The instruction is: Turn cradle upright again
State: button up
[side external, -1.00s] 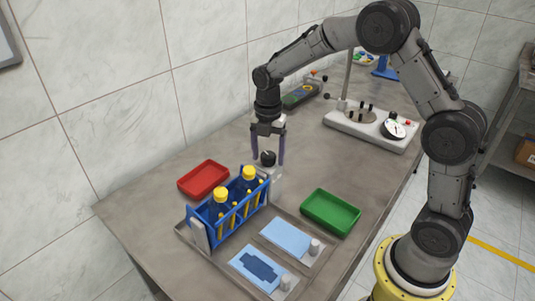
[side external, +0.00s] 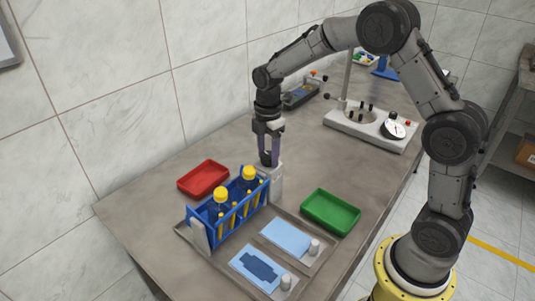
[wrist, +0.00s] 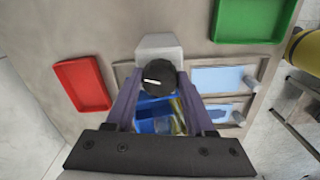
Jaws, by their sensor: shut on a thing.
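The blue cradle (side external: 238,223) sits between end supports at the left of the grey tray, holding bottles with yellow caps (side external: 220,194) pointing up. It looks level in the side view. In the wrist view, part of the cradle (wrist: 150,110) shows between my fingers. A round black knob with a white mark (wrist: 157,79) is at the far-end grey support post (side external: 275,182). My gripper (side external: 268,162) points down, its purple fingers shut on this knob from both sides.
A red tray (side external: 203,178) lies left of the cradle and a green tray (side external: 331,211) to its right. Light blue panels (side external: 286,238) with small grey posts lie in the grey tray. A white-based fixture (side external: 370,130) stands at the back. The table between is clear.

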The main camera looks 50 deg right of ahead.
aim_at(268, 155)
grip_shut()
jog(key=n, duration=0.3)
jog(key=o, duration=0.9)
grip_release()
jog(key=shift+o, duration=0.2)
jog(key=shift+o, duration=0.9)
jog(key=shift+r, duration=3.5)
jog(key=shift+r, duration=0.1)
